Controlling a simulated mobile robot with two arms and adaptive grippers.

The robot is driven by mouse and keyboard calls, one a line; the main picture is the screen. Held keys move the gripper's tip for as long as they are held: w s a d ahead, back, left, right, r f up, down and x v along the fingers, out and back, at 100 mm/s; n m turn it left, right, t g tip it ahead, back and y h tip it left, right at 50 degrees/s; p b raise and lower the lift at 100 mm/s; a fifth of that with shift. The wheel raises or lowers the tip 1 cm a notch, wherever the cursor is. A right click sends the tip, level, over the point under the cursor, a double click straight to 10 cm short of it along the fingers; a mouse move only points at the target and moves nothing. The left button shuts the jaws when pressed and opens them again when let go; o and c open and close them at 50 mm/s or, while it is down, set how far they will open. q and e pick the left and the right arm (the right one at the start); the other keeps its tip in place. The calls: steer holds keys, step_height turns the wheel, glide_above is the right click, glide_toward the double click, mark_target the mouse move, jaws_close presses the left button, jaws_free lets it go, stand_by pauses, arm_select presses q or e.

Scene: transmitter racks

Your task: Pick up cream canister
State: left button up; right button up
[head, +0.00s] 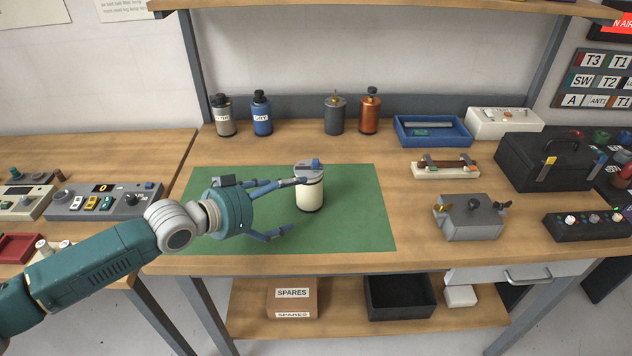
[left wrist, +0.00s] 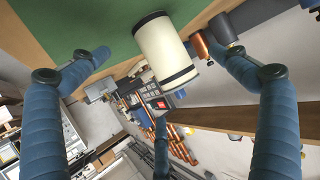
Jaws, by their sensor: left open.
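The cream canister (head: 310,196) stands upright on the green mat (head: 355,225), with a grey top that has a blue knob. My left gripper (head: 288,208) is open just left of it. One finger reaches across near the canister's upper part, and another points toward its base from the front left. In the left wrist view the canister (left wrist: 165,52) shows at the top centre between the spread fingers, not clasped. Whether any finger touches it I cannot tell. My right gripper is not in view.
Behind the mat stand a grey canister (head: 223,118), a blue canister (head: 262,115), a dark grey one (head: 335,115) and a copper one (head: 369,112). A blue tray (head: 460,142), a grey box (head: 470,222) and a black case (head: 545,165) fill the right. The mat's right part is clear.

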mark_target(304, 190)
arm_select(q)
steer(key=x, duration=0.2)
steer(key=shift+w+d+f, duration=0.1)
steer(key=shift+w+d, duration=0.1)
steer(key=shift+d, duration=0.1)
steer(key=shift+w+d+p, duration=0.2)
steer(key=shift+d+p, duration=0.1)
steer(key=shift+p, duration=0.05)
steer(key=p+x, duration=0.1)
steer(key=x, duration=0.3)
steer(key=shift+d, duration=0.15)
steer(key=shift+w+d+f, duration=0.1)
steer(key=shift+w+d, duration=0.2)
steer(key=c, duration=1.5)
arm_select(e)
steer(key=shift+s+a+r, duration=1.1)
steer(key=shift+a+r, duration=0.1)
